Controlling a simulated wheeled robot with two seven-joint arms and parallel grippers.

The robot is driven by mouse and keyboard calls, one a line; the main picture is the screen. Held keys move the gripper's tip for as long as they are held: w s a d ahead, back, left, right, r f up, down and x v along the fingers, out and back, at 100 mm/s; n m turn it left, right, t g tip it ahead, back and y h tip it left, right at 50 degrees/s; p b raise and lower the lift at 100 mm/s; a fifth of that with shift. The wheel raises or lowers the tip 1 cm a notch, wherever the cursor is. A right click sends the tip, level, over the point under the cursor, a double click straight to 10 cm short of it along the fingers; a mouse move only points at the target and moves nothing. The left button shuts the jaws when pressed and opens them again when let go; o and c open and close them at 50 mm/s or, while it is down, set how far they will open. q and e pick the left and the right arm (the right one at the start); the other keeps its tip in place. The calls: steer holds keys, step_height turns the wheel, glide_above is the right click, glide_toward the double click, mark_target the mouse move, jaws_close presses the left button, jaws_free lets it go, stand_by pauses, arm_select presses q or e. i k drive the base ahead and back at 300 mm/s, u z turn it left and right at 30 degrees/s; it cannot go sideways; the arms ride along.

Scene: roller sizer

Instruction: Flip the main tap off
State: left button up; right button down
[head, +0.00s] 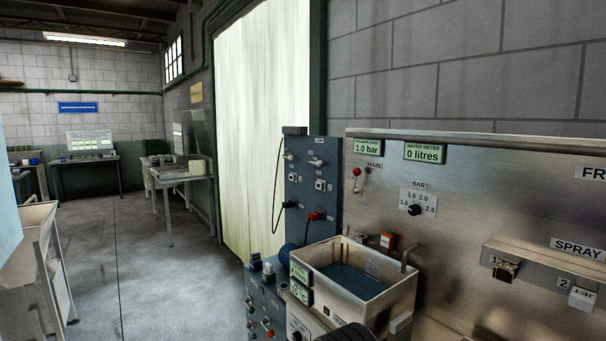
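The main tap (357,173) is a small lever with a red knob, beside the MAIN label on the upper left of a steel panel (470,200). The lever looks roughly upright with the red knob at the top, but it is too small to tell its exact setting. A display above it (367,146) reads 1.0 bar, and the water meter display (424,153) reads 0 litres. Neither of my grippers is in view, and nothing covers the tap.
A pressure dial (414,209) sits right of the tap. Below is an open basin (395,293) with a bent spout (409,255). A blue-grey control panel (312,180) with cables stands left. Spray switches (506,270) are at right. Open floor (165,270) lies left.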

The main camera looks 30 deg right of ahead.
mark_target(357, 172)
steer(key=i, duration=3.5)
steer(key=z, duration=2.35)
